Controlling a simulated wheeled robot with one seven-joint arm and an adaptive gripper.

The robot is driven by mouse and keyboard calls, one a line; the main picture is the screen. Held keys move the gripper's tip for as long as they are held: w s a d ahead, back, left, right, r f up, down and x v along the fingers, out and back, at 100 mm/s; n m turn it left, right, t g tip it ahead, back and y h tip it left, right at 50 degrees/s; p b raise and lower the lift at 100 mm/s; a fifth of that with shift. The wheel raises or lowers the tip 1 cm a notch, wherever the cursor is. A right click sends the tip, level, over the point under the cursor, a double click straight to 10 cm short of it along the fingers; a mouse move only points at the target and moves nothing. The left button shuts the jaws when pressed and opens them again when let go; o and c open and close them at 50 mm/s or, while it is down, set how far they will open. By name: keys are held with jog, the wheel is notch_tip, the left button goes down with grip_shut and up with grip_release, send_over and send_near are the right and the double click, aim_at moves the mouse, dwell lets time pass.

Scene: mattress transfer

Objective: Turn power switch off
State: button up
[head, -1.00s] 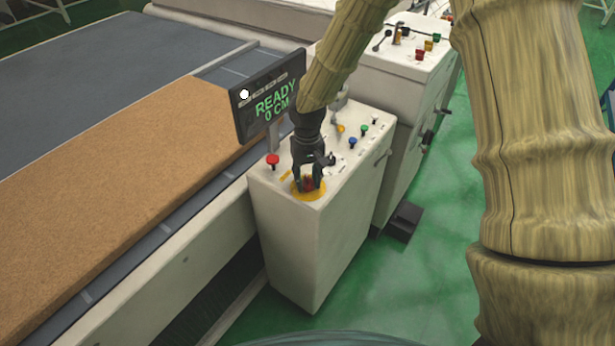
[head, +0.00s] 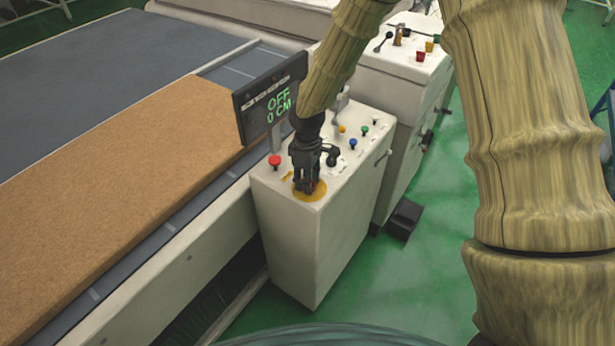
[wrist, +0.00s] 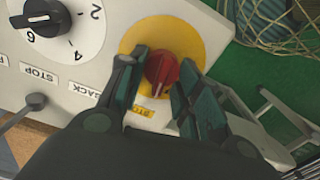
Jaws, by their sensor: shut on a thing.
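The power switch is a red rotary knob (wrist: 162,72) on a yellow round plate (wrist: 192,36), on top of a white control cabinet (head: 318,240). My gripper (head: 307,186) points down over the yellow plate at the cabinet's near corner and hides the knob in the head view. In the wrist view my gripper (wrist: 163,80) has its two dark green fingers on either side of the knob, shut on it. The display screen (head: 272,102) behind the gripper reads "OFF" and "0 CM".
A red push button (head: 275,161) stands left of my gripper. Blue (head: 353,143), green and yellow buttons stand to the right. In the wrist view a white numbered dial (wrist: 62,28) with a black knob lies close by. A brown mattress (head: 120,185) lies on the conveyor.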

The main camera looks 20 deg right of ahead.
jog(key=n+p, duration=0.1)
jog(key=n, duration=0.2)
jog(key=shift+r+n, duration=0.15)
jog(key=shift+n, duration=0.25)
jog(key=shift+s+a+n+p, duration=0.1)
jog(key=shift+n+p, duration=0.35)
jog(key=shift+n, duration=1.25)
jog(key=o, duration=1)
jog(key=shift+c, duration=0.2)
notch_tip(320, 180, up, 12)
